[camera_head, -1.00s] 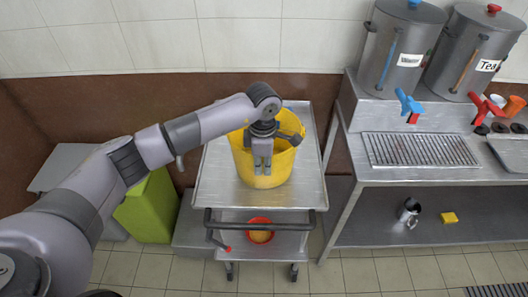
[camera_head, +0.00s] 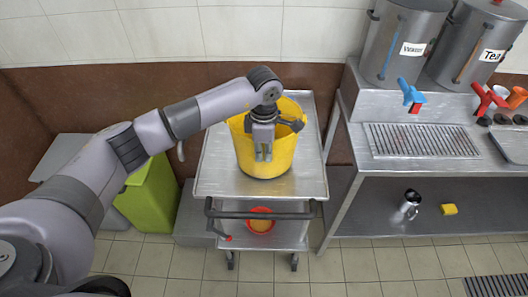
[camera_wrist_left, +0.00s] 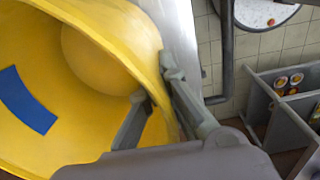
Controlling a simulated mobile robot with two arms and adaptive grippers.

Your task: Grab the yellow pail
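The yellow pail (camera_head: 286,152) stands upright on the top shelf of a metal cart (camera_head: 215,180). In the left wrist view the fingers (camera_wrist_left: 153,85) are apart. One overlaps the pail's inside and one lies outside its edge. The pail (camera_wrist_left: 100,110) fills the left of that view, with a blue patch on it. Contact with the rim is unclear. My right gripper is not in view.
A red bowl (camera_head: 260,222) sits on the cart's lower shelf. A green bin (camera_head: 150,200) is left of the cart. A steel counter (camera_head: 350,100) with two urns stands to the right. A metal cup (camera_head: 410,205) and yellow sponge (camera_head: 449,209) are on its lower shelf.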

